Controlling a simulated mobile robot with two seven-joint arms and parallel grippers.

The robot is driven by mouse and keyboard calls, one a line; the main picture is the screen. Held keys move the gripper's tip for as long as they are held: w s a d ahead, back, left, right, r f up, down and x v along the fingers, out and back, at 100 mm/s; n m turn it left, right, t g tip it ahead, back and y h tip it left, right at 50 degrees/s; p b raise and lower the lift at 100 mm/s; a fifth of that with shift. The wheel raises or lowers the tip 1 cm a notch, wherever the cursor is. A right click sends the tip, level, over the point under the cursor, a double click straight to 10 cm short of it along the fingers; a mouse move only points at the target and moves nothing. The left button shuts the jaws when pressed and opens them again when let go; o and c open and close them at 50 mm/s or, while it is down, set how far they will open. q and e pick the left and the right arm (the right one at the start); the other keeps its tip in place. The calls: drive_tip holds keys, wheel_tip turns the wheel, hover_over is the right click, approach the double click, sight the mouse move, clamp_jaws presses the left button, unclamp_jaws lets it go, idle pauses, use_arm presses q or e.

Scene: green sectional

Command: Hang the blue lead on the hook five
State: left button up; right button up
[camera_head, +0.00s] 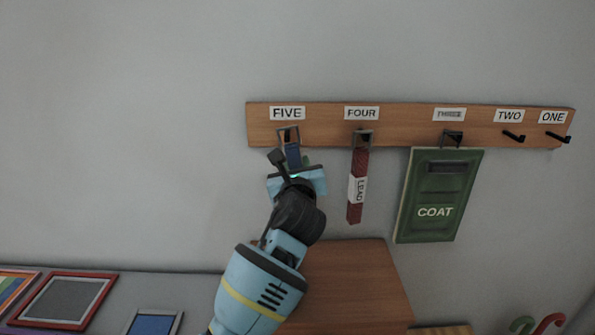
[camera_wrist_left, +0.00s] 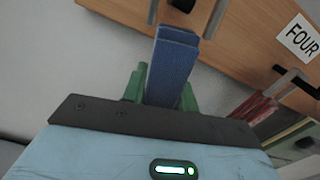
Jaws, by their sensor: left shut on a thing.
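The blue lead (camera_head: 292,154) is upright under the FIVE label, with a grey loop at its top by hook five (camera_head: 288,132). I cannot tell whether the loop is around the hook or only in front of it. My left gripper (camera_head: 291,168) is shut on the lead from below. In the left wrist view the lead (camera_wrist_left: 172,65) stands between the green fingers (camera_wrist_left: 160,88), and its top end reaches the wooden rail. My gripper hides the lead's lower part. My right gripper is not in view.
The wooden hook rail (camera_head: 400,125) is on the wall. A red lead (camera_head: 357,190) hangs at FOUR and a green coat panel (camera_head: 438,195) at THREE. Hooks TWO (camera_head: 513,137) and ONE (camera_head: 558,137) are bare. A wooden cabinet (camera_head: 350,280) stands below.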

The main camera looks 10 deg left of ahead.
use_arm(q)
drive_tip(key=shift+w+a+f, duration=0.1)
drive_tip(key=shift+w, duration=0.35)
drive_tip(key=shift+w+a+f, duration=0.1)
drive_tip(key=shift+w+f, duration=0.1)
drive_tip(key=shift+w, duration=0.2)
drive_tip(key=shift+w+f, duration=0.1)
drive_tip(key=shift+f, duration=0.1)
drive_tip(key=shift+f, duration=0.1)
drive_tip(key=o, duration=1.1)
drive_tip(key=shift+c, duration=0.2)
